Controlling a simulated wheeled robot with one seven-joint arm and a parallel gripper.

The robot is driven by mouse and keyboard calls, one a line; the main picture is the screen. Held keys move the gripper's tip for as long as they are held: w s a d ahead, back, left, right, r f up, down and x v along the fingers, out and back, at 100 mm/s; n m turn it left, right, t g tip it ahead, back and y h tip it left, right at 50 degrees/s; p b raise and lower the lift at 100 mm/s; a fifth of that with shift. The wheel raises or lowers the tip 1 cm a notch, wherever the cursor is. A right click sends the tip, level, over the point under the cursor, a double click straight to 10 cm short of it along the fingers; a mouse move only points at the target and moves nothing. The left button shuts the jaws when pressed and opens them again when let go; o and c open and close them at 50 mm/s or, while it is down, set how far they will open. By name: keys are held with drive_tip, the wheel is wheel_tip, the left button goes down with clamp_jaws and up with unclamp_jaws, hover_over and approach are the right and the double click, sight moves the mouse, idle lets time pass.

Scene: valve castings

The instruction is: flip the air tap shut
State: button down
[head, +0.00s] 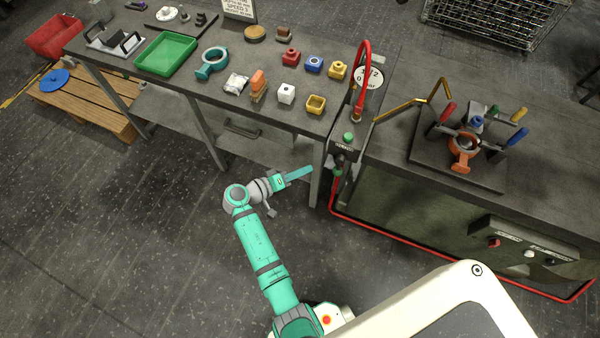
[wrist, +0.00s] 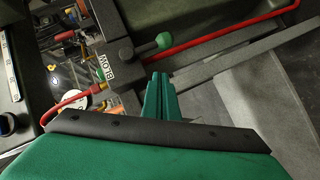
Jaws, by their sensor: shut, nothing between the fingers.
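The air tap is a dark block at the bench corner with a green-ended lever (head: 348,137). In the wrist view the lever's green knob (wrist: 164,41) sticks out on a dark stem from the tap body (wrist: 120,52), beside a green label reading BLOW (wrist: 105,67). My gripper (head: 311,170) is in front of the bench's edge, left of the tap and lower in the head view. In the wrist view my gripper (wrist: 160,80) is shut and empty, its fingertips just below the knob, apart from it as far as I can tell.
A red hose (head: 364,75) arches above the tap, and another red line (wrist: 230,40) runs past it. A round pressure sign (head: 368,77) stands behind. The left bench (head: 190,85) holds blocks and a green tray (head: 166,55). A clamp fixture (head: 465,145) stands right.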

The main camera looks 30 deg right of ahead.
sight(339, 165)
drive_tip(key=s+d+f, duration=0.1)
drive_tip(key=d+f, duration=0.3)
drive_tip(key=d, duration=0.4)
drive_tip(key=shift+s, duration=0.25)
